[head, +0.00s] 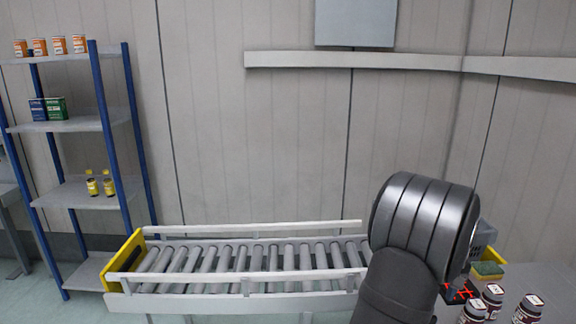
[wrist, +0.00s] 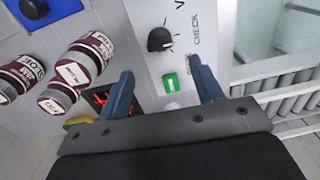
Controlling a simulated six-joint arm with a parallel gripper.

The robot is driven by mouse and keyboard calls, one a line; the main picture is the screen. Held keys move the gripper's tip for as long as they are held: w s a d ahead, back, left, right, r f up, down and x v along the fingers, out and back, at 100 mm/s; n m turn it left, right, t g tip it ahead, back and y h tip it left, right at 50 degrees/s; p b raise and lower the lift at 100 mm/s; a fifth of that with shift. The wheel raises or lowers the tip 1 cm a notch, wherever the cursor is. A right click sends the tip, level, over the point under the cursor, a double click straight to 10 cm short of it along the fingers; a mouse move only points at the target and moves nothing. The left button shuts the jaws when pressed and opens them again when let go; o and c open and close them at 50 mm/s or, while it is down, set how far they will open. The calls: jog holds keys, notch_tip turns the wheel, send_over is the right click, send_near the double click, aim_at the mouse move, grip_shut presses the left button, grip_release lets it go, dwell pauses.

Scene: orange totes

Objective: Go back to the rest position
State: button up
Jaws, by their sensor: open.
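My gripper (wrist: 166,90) is open in the wrist view. Its two blue-grey fingers stand apart with nothing held between them. Past the fingers is a light grey panel (wrist: 145,45) with a black knob, a green switch and the word CHECK. In the head view my dark arm fills the lower right and hides the gripper and most of the panel.
A roller conveyor (head: 240,285) runs left of my arm. Several dark-labelled jars (head: 493,296) stand at the lower right, near a sponge (head: 488,270). A blue-post shelf (head: 75,126) with cans and bottles stands at the far left.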

notch_tip(320, 180, down, 8)
jog(key=shift+f, duration=0.1)
dwell(0.5)
notch_tip(320, 180, up, 17)
notch_tip(320, 180, down, 17)
jog(key=shift+f, duration=0.1)
jog(key=shift+m, duration=0.8)
jog(key=m, duration=0.4)
jog(key=shift+m, duration=0.3)
jog(key=m, duration=0.5)
jog(key=shift+r+m, duration=0.2)
jog(key=shift+m, duration=0.2)
jog(key=shift+r, duration=1.4)
